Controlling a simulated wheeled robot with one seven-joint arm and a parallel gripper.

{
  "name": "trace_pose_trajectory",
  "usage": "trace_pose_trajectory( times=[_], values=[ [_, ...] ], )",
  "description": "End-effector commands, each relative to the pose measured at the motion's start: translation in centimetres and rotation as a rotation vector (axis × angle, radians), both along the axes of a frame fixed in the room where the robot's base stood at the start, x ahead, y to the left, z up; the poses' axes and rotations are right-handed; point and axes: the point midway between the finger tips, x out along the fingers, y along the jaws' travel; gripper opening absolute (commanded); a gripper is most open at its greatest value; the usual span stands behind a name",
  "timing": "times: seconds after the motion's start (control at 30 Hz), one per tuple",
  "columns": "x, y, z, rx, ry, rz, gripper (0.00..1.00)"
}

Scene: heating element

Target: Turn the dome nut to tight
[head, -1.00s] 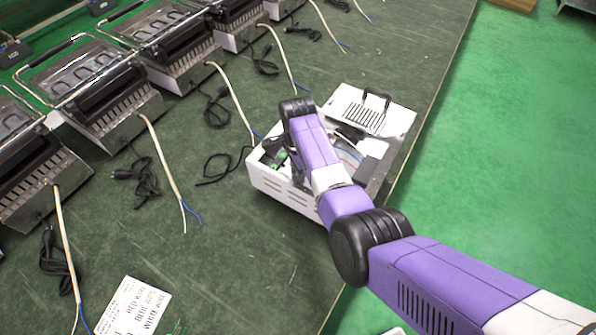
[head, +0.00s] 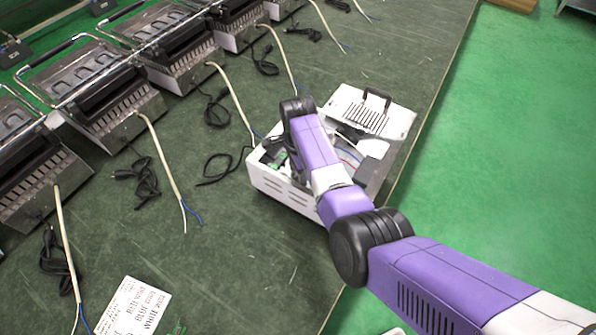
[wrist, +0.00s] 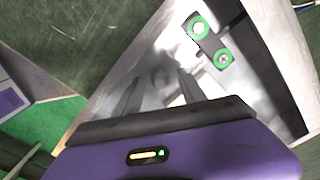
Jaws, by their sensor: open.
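In the wrist view, a small, blurred, greyish round thing (wrist: 160,77), possibly the dome nut, shows on the pale metal inside of the housing. My gripper (wrist: 160,84) is open, with one finger to each side of that spot. I cannot tell whether the fingers touch it. In the head view, my arm reaches over the open white housing (head: 283,190) and hides the nut and the fingertips.
A dark bracket with two green-ringed fasteners (wrist: 222,58) lies right of the fingers. The housing's slotted panel (head: 362,117) with a black handle lies open at its back. Appliances (head: 105,100) with loose cables line the left. A printed card (head: 140,307) lies at the front.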

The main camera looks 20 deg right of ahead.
Motion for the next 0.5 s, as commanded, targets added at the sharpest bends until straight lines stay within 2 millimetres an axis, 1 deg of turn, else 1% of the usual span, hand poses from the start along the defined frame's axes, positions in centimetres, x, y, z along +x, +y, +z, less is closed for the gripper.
trace_pose_trajectory(
  times=[0.07, 0.17, 0.4, 0.5],
  values=[
    [0.0, 0.0, 0.5, 0.0, -0.001, 0.0, 0.48],
    [0.1, 0.0, 1.7, 0.0, -0.003, 0.0, 0.48],
    [0.1, 0.1, 5.6, 0.0, -0.004, 0.001, 0.48],
    [0.1, 0.0, 6.7, 0.0, -0.003, 0.001, 0.48]
  ],
)
